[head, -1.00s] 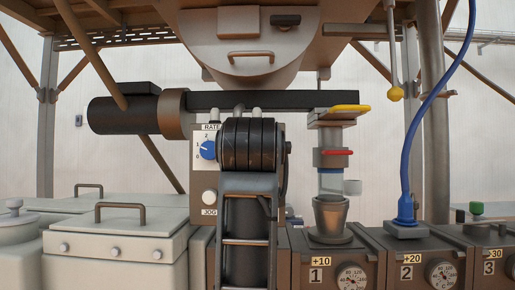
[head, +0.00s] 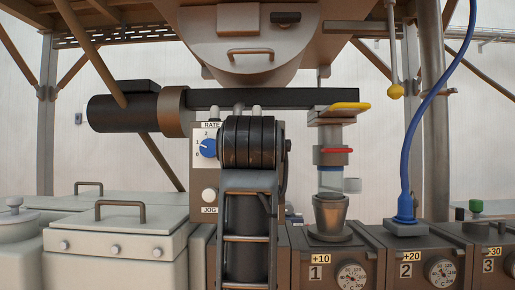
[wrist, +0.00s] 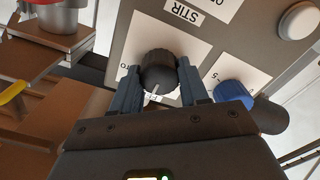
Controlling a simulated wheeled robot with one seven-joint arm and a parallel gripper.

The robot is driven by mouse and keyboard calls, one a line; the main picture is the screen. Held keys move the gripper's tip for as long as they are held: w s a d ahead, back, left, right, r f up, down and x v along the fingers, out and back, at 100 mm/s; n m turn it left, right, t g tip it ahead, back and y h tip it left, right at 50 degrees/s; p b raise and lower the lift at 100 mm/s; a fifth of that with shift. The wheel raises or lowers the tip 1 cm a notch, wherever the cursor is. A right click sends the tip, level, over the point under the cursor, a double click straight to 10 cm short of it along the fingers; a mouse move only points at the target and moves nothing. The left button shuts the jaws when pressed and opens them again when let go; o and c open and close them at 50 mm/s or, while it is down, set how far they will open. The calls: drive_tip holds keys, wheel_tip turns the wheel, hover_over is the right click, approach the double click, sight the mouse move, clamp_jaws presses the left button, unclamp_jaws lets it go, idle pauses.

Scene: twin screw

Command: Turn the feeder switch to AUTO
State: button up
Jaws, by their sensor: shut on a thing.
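A black round switch knob (wrist: 158,72) with a white pointer mark sits on a white label plate (wrist: 142,43) in the wrist view. My gripper (wrist: 158,80) is shut on this knob, one blue-grey finger on each side of it. The pointer faces down and slightly left in this view. The plate's lettering is upside down and partly covered by the fingers, so I cannot read which position the pointer marks. In the head view my arm covers the knob and gripper.
A blue knob (wrist: 232,94) sits close beside the right finger; it is the RATE dial (head: 207,148) in the head view. A horizontal black tube (head: 270,98) runs above my arm.

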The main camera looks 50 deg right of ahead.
drive_tip(key=shift+m, duration=0.4)
drive_tip(key=m+b, duration=0.1)
drive_tip(key=m, duration=0.4)
drive_tip(key=m+b, duration=0.2)
drive_tip(key=m, duration=0.4)
drive_tip(key=shift+b, duration=0.3)
idle(0.4)
drive_tip(key=o, duration=1)
drive_tip(key=shift+o, duration=0.2)
drive_tip(key=b+v, duration=0.1)
drive_tip(key=v, duration=0.6)
drive_tip(key=shift+s+a, duration=0.3)
